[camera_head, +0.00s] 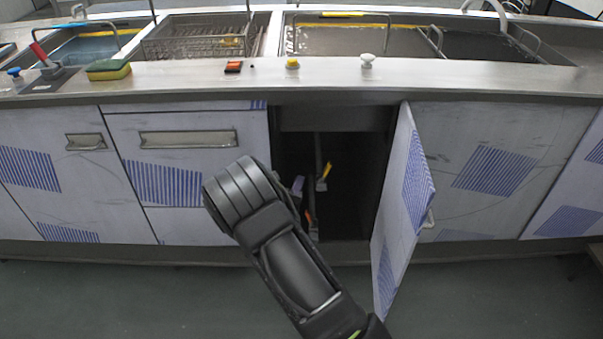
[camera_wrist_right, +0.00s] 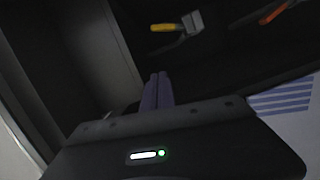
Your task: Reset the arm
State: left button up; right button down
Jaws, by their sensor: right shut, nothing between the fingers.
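My right arm reaches up from the bottom of the head view to the open cabinet. Its gripper (camera_head: 298,186) shows partly beside the wrist, at the cabinet opening. In the right wrist view its two purple fingers (camera_wrist_right: 158,88) are together with nothing between them. They point into the dark cabinet (camera_head: 347,190). A yellow-handled tool with a metal head (camera_wrist_right: 178,25) is beyond the fingertips, apart from them. An orange-handled tool (camera_wrist_right: 276,12) is at the top right of that view. My left gripper is not in view.
The cabinet door (camera_head: 405,205) stands open to the right of my arm. Above is a steel counter (camera_head: 450,77) with a sponge (camera_head: 108,69), a red switch (camera_head: 233,67), knobs and tanks. A wire basket (camera_head: 195,40) sits in one tank. The floor in front is clear.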

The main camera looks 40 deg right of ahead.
jog(key=shift+s+a, duration=0.45)
jog(key=shift+a, duration=0.15)
